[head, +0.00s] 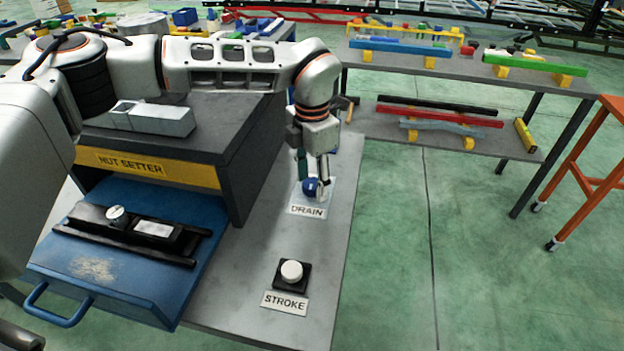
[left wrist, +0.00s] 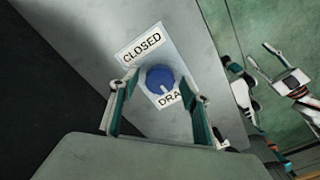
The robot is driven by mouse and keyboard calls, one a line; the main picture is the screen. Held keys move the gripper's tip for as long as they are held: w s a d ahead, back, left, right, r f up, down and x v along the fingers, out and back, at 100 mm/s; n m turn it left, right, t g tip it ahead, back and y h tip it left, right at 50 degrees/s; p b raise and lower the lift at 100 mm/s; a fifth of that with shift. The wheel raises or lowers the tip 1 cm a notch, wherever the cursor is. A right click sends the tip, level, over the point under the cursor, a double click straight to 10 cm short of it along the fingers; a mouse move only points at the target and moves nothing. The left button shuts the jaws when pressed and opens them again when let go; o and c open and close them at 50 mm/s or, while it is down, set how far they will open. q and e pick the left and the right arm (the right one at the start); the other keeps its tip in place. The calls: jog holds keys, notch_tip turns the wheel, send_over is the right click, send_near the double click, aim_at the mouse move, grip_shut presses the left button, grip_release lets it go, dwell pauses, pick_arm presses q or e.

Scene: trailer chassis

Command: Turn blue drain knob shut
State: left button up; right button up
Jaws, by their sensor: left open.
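The blue drain knob (head: 310,186) sits on a pale plate on the grey bench, behind the DRAIN label (head: 307,211). My left gripper (head: 313,188) points down over it, open, with its fingers on either side. In the left wrist view the knob (left wrist: 160,78) lies between the spread fingers (left wrist: 163,84); whether they touch it I cannot tell. The knob's white mark points toward the DRAIN label, away from the CLOSED label (left wrist: 142,46). My right gripper (left wrist: 262,58) shows small at the right of the left wrist view, its fingers apart and empty.
The dark nut setter housing (head: 235,150) stands close left of the knob. A white STROKE button (head: 291,271) is on the bench in front. A blue drawer (head: 120,280) juts out at the left. Green floor lies open to the right, before a shelf table (head: 450,62).

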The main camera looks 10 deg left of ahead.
pick_arm(q)
jog(key=c, duration=1.1)
